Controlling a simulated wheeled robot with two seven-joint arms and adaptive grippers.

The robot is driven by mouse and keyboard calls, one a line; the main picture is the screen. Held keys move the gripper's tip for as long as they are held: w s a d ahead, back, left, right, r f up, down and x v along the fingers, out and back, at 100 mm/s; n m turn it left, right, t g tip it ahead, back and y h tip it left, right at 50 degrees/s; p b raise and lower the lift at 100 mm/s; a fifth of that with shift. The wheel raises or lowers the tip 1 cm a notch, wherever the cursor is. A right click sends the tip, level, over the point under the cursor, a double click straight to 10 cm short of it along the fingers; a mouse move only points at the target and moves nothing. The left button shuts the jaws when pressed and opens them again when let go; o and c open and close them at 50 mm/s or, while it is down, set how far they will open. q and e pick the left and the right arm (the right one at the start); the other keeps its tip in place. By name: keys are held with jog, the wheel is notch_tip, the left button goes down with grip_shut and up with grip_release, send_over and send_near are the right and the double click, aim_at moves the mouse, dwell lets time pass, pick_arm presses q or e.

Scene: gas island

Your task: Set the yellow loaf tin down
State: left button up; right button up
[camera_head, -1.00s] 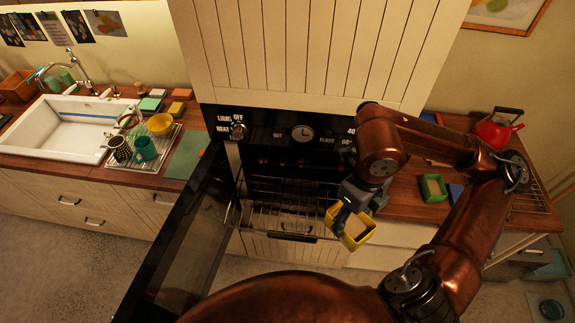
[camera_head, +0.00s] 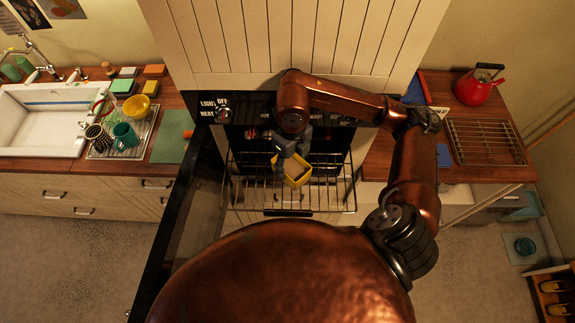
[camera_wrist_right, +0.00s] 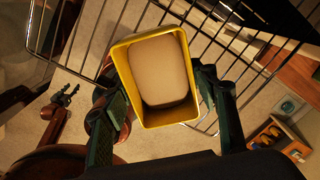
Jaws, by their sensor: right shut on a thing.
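The yellow loaf tin (camera_head: 304,176) holds a pale block of dough (camera_wrist_right: 160,70). My right gripper (camera_head: 284,150) is shut on the tin; in the right wrist view its dark fingers stand on either side of it. The tin is over the pulled-out wire oven rack (camera_head: 250,199), slightly tilted in the head view. Whether its base touches the wires I cannot tell. My left gripper shows small in the right wrist view (camera_wrist_right: 64,95), with its fingers apart and nothing between them; it is out of the head view.
The oven door (camera_head: 180,235) hangs open to the left of the rack. Dials and the control panel (camera_head: 222,112) are above the opening. The red kettle (camera_head: 478,86) and a cooling rack (camera_head: 485,143) are on the right counter. A dish rack with mugs (camera_head: 125,135) is at the left.

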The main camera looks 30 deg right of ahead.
aim_at(289, 173)
pick_arm(q)
jog(key=w, duration=0.4)
pick_arm(e)
jog(key=shift+s+a+f, duration=0.15)
jog(key=shift+s+f, duration=0.1)
jog(key=shift+f, duration=0.05)
jog(key=f+p, duration=0.1)
jog(key=f, duration=0.1)
jog(key=w+f+p, duration=0.1)
jog(key=f, duration=0.1)
jog(key=shift+w+a, duration=0.1)
jog(key=shift+s, duration=0.3)
jog(key=shift+w+f, duration=0.1)
jog(key=shift+w, duration=0.05)
jog(key=o, duration=1)
jog(key=shift+f, duration=0.15)
jog(key=shift+o, duration=2.3)
jog(key=shift+r, duration=0.25)
pick_arm(q)
notch_tip(289, 173, up, 8)
jog(key=s+p, duration=0.2)
jog(key=p, duration=0.3)
jog(key=shift+s+d+f, duration=0.15)
jog(key=shift+s+d, duration=0.05)
jog(key=shift+s, duration=0.1)
pick_arm(e)
notch_tip(289, 173, up, 12)
